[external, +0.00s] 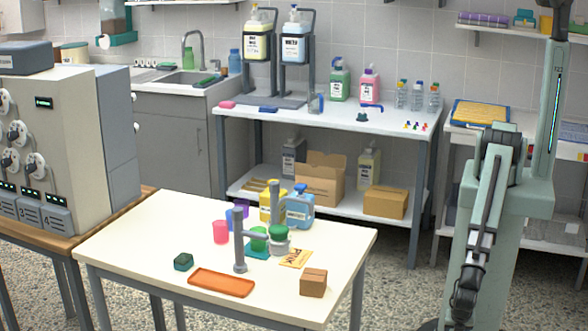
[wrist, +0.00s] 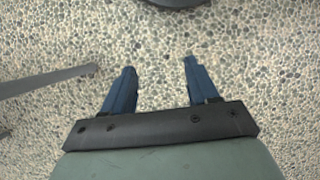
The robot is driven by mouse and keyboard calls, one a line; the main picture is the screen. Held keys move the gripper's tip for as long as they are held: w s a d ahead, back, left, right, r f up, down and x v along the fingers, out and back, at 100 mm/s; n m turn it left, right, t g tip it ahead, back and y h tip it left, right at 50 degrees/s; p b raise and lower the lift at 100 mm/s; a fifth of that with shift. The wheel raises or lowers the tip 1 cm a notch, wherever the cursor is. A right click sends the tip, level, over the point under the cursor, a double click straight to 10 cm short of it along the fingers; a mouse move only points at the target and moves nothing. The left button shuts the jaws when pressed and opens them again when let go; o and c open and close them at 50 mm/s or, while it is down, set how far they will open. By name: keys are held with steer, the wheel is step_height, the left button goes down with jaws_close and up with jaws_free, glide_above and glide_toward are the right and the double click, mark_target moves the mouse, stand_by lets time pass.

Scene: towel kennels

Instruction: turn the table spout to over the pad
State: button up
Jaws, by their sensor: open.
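The arm's end is near a green cup (external: 259,240) and a grey jar with a green top (external: 279,240), and cannot be made out clearly. A flat teal piece (external: 252,254), possibly the pad, lies partly hidden under the green cup. An orange tray (external: 221,283) lies in front of the post. My gripper (wrist: 161,65) is open and empty above the pebbled floor, away from the table.
A small brown box (external: 313,282), a yellow packet (external: 296,258), a dark green block (external: 183,262), a pink cup (external: 221,232) and a blue jug (external: 300,208) stand around the spout. A grey panelled machine (external: 70,120) is at left. The table's left part is clear.

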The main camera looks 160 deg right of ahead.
steer(key=w+d+r+n+t, duration=0.1)
steer(key=w+d+r, duration=0.35)
steer(key=w, duration=0.35)
steer(key=w+d+r+t+h, duration=0.1)
steer(key=w+d+r, duration=0.2)
steer(key=w+r, duration=0.4)
steer(key=w+d+r+n+t, duration=0.1)
steer(key=w+d+r, duration=0.3)
steer(key=w, duration=0.5)
steer(key=w+d+r+t+h, duration=0.1)
steer(key=w+d+r, duration=0.45)
steer(key=r, duration=0.45)
steer(key=w+d+r, duration=0.4)
steer(key=d+r, duration=0.3)
steer(key=r, duration=0.3)
step_height(320, 180, up, 28)
steer(key=m+y, duration=0.2)
steer(key=m, duration=0.7)
glide_above(275, 182)
step_height(275, 182, down, 13)
steer(key=shift+w+f, duration=0.15)
steer(key=shift+f, duration=0.05)
steer(key=shift+c, duration=0.4)
